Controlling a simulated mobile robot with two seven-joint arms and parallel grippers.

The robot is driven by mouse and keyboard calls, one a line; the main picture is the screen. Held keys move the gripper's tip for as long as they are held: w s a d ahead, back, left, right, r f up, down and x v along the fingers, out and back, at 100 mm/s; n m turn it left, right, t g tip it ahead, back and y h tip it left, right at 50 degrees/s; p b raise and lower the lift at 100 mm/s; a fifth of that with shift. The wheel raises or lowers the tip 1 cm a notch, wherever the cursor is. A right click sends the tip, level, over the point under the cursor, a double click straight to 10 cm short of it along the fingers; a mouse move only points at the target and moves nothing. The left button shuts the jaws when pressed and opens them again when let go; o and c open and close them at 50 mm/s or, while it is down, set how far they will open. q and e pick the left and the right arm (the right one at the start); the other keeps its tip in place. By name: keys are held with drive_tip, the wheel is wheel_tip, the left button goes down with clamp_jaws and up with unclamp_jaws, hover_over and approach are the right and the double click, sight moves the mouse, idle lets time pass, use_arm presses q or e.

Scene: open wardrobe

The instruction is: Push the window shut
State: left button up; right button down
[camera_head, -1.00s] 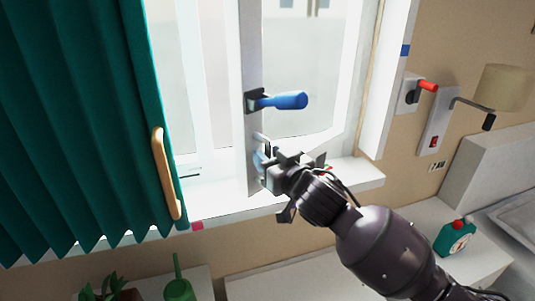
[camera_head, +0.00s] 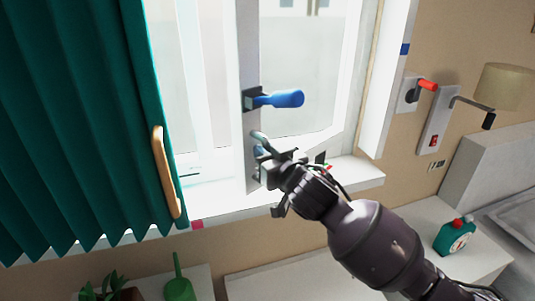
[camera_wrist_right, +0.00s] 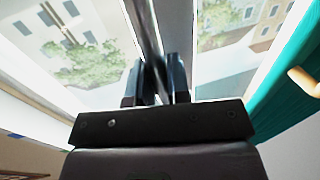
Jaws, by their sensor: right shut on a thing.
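The white-framed window sash (camera_head: 248,60) stands ajar over the sill in the head view, its edge upright near the middle. A blue handle (camera_head: 280,98) sticks out to the right from it. Below is a grey curved handle (camera_head: 262,140), partly hidden by my right gripper (camera_head: 268,165). My right gripper is at the lower part of the sash edge, shut on this grey handle. In the right wrist view, a dark bar (camera_wrist_right: 147,35) passes between the fingers of my right gripper (camera_wrist_right: 155,88). My left gripper is out of view.
A green pleated curtain (camera_head: 75,110) with a wooden handle (camera_head: 163,170) hangs at left. The white sill (camera_head: 345,173) runs below the window. A switch panel (camera_head: 436,122), lamp (camera_head: 505,87) and green bottle (camera_head: 455,237) are at right. A plant (camera_head: 105,288) and green watering can (camera_head: 178,287) stand below.

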drive_tip(key=w+a+m+t+h+b, duration=0.1)
drive_tip(key=w+a+m+h+b, duration=0.1)
drive_tip(key=w+a, duration=0.7)
drive_tip(key=w+h+b, duration=0.1)
drive_tip(key=w+b, duration=0.1)
drive_tip(key=shift+w+a+m+t+h+b, duration=0.2)
drive_tip(key=shift+w+m+t+h+b, duration=0.1)
drive_tip(key=shift+t+b, duration=0.1)
drive_tip(key=shift+r, duration=0.1)
drive_tip(key=c, duration=1.1)
unclamp_jaws()
drive_tip(key=shift+s, duration=0.1)
